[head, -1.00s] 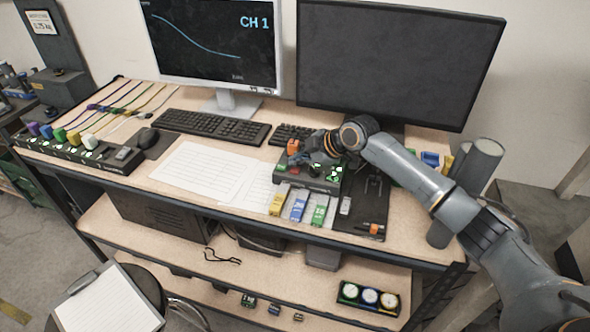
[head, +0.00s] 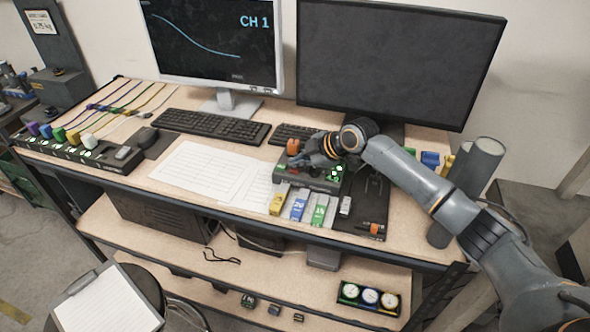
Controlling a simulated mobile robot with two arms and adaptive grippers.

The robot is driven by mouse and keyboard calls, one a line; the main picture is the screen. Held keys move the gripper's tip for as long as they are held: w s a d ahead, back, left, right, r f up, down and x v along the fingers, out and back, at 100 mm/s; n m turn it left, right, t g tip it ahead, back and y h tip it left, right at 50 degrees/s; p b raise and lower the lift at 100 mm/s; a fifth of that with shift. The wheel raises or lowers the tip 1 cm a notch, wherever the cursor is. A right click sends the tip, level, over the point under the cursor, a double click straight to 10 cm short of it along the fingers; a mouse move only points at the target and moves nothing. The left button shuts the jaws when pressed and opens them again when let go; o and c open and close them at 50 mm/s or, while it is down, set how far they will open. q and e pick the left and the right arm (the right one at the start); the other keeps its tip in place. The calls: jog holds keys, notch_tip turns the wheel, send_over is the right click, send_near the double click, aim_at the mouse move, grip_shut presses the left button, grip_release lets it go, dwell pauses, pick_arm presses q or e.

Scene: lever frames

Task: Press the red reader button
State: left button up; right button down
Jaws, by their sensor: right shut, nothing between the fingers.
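The reader is a dark box (head: 318,184) on the desk below the right monitor, with green lit marks on its top and front. My right gripper (head: 297,162) is over the left part of its top, with the fingers shut and empty, pointing left and down. The gripper covers part of the reader's top. I cannot make out the red button clearly, nor whether the fingertips touch it. My left gripper is not in view.

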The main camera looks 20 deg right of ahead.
aim_at(298, 170)
jog(key=shift+f, duration=0.4)
dwell(0.5)
dwell(0.3)
jog(key=shift+r+p, duration=0.45)
jog(key=shift+r, duration=0.4)
notch_tip(298, 170, up, 5)
jog(key=p, duration=0.4)
dwell(0.5)
